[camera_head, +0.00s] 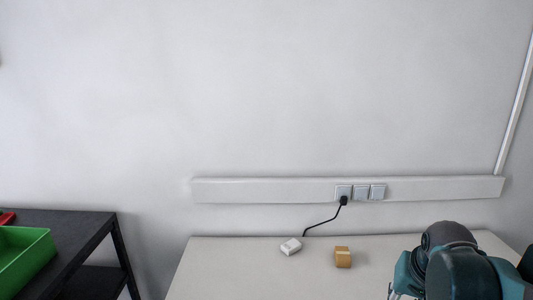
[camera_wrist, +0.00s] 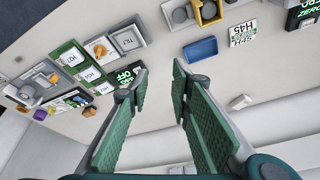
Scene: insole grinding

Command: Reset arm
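My gripper (camera_wrist: 160,78) shows in the wrist view with its two green padded fingers apart and nothing between them. It hangs above a pale table (camera_wrist: 165,55), clear of the objects on it. In the head view my teal and dark arm reaches in at the bottom right corner, over the right end of the table (camera_head: 220,272). My gripper cannot be made out clearly there.
The wrist view shows a blue tray (camera_wrist: 200,48), an H45 label (camera_wrist: 243,33), a white block (camera_wrist: 240,102) and several labelled cards (camera_wrist: 78,62). The head view shows a small brown box (camera_head: 343,257), a white plug block (camera_head: 291,246) and a green bin (camera_head: 22,262).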

